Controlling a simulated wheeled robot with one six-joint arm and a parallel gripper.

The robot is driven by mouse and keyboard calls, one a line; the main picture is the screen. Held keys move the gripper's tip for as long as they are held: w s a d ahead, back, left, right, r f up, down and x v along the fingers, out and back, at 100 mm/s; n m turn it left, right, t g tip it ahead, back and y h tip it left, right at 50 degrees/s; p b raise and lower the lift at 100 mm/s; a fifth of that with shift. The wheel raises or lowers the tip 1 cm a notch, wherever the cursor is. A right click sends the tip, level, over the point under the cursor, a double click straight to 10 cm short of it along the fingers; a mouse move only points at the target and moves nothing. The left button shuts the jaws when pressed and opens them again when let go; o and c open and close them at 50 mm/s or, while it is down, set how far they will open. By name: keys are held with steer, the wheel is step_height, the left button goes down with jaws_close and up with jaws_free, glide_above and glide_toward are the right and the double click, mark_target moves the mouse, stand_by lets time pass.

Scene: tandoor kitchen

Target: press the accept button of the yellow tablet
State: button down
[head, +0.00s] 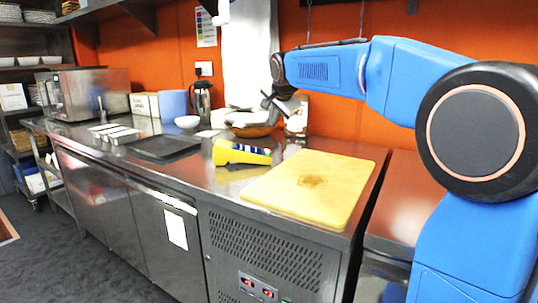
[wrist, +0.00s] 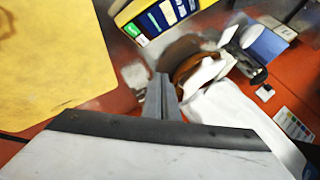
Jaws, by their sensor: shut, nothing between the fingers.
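The yellow tablet (head: 222,154) rests on the steel counter left of the cutting board, its dark blue and white screen tilted up. In the wrist view the tablet (wrist: 124,14) is at the top, partly cut off by the frame edge. A green patch (wrist: 142,40) shows at one corner of its screen; I cannot read which button it is. My gripper (head: 272,107) is shut and empty, in the air above the counter behind the tablet. Its fingers (wrist: 163,88) point toward the counter in the wrist view, apart from the tablet.
A yellow cutting board (head: 325,185) lies right of the tablet. A brown bowl (head: 250,130) with pale contents stands behind it, near my gripper. The orange wall closes off the back.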

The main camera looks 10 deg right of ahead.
mark_target(270, 155)
steer(key=shift+f, duration=0.1)
steer(key=shift+w+a+f, duration=0.1)
steer(key=shift+a+f, duration=0.1)
steer(key=shift+f, duration=1.25)
steer(key=shift+s+a+f, duration=0.1)
steer(key=shift+a+f, duration=0.15)
steer(key=shift+f, duration=1.15)
steer(key=shift+w+a+f, duration=0.1)
steer(key=shift+a+f, duration=0.1)
steer(key=shift+f, duration=1.25)
steer(key=shift+f, duration=0.1)
steer(key=shift+f, duration=0.3)
